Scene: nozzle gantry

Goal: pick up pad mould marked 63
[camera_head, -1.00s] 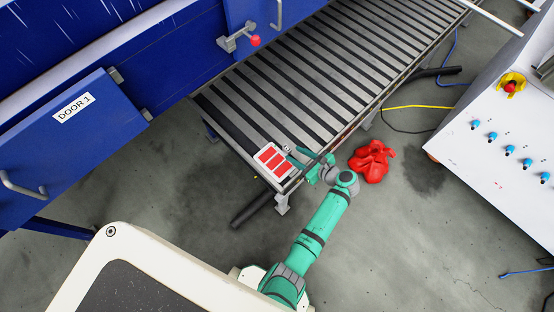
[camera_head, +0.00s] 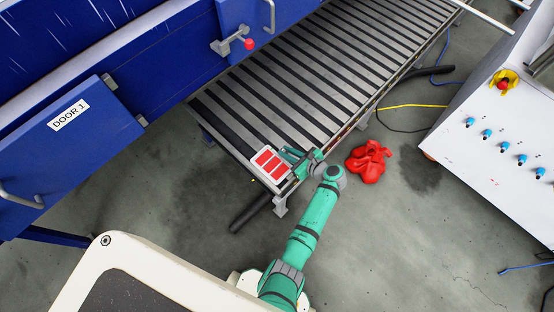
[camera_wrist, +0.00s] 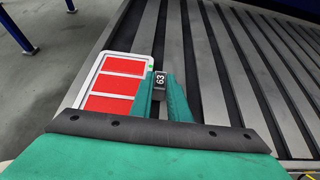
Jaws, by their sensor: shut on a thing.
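The pad mould marked 63 is a pale tray with three red pads (camera_head: 268,162), lying at the near left end of the slatted conveyor. In the wrist view the mould (camera_wrist: 118,84) shows its red pads on the left and a dark tab with a white "63" (camera_wrist: 159,82) on its right side. My gripper (camera_head: 290,157) reaches in from the right at the conveyor's edge. In the wrist view its green fingers (camera_wrist: 160,92) are on either side of the tab, shut on it. The mould appears to rest on the slats.
The conveyor (camera_head: 330,70) runs away to the upper right and its slats are clear. A blue machine with a door marked DOOR 1 (camera_head: 70,115) stands at the left. A red crumpled heap (camera_head: 369,161) lies on the floor. A white control cabinet (camera_head: 510,130) stands at the right.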

